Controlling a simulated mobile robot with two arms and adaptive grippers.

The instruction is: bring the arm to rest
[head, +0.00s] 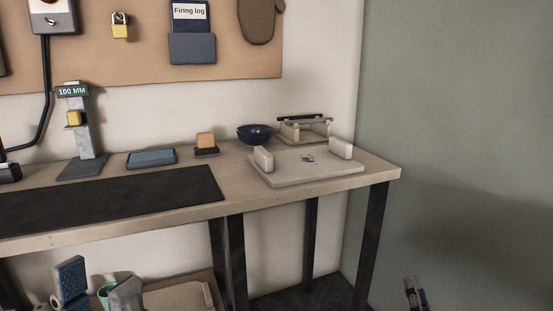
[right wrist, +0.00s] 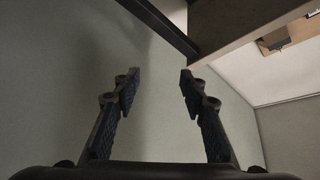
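My left gripper (head: 97,290) shows at the lower left of the head view, below the level of the tabletop. Its two blue-and-grey finger pads stand apart. A mint-green cup-like thing (head: 105,293) shows between the pads; it appears to be behind them, not gripped. My right gripper (head: 416,292) is partly in view at the bottom right of the head view, right of the table. In the right wrist view, the right gripper (right wrist: 156,80) is open, with nothing between its fingertips. Most of both arms is out of view.
The wooden table (head: 235,210) has a dark mat (head: 110,200), a pale board with two upright blocks (head: 305,177), a blue bowl (head: 255,135) and a 100 MM stand (head: 83,140). A dark table leg (right wrist: 158,22) crosses the wrist view's top. A green-grey wall (head: 460,120) stands right.

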